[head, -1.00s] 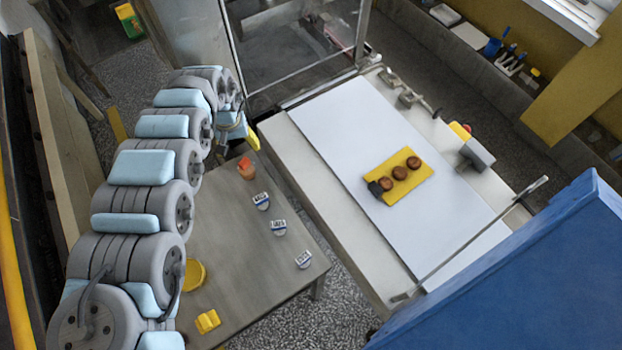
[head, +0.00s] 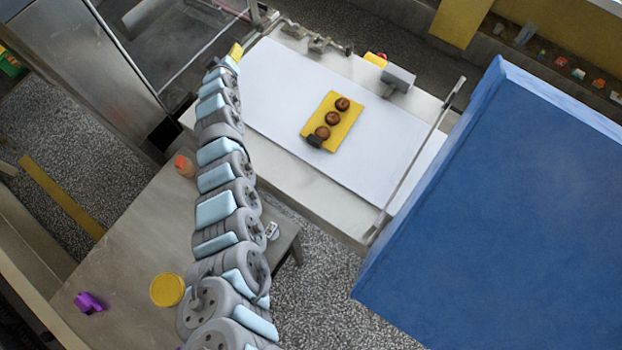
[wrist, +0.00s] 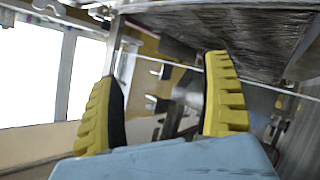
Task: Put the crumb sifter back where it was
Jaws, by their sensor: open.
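I cannot tell for sure which thing is the crumb sifter. A round yellow thing (head: 167,290) and a small orange-topped container (head: 185,165) stand on the grey side table (head: 130,240). My gripper (head: 236,52) is at the far end of my outstretched arm, by the metal frame at the belt's far left end. In the wrist view my gripper (wrist: 162,68) is open, with nothing between its two yellow fingers. A dark, streaked surface (wrist: 230,35) is close beyond the right finger.
A yellow board (head: 334,121) with three brown round pieces and a dark block lies on the white belt (head: 275,90). A large blue housing (head: 500,220) fills the right. A purple thing (head: 90,302) is at the side table's left. My arm hides part of the table.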

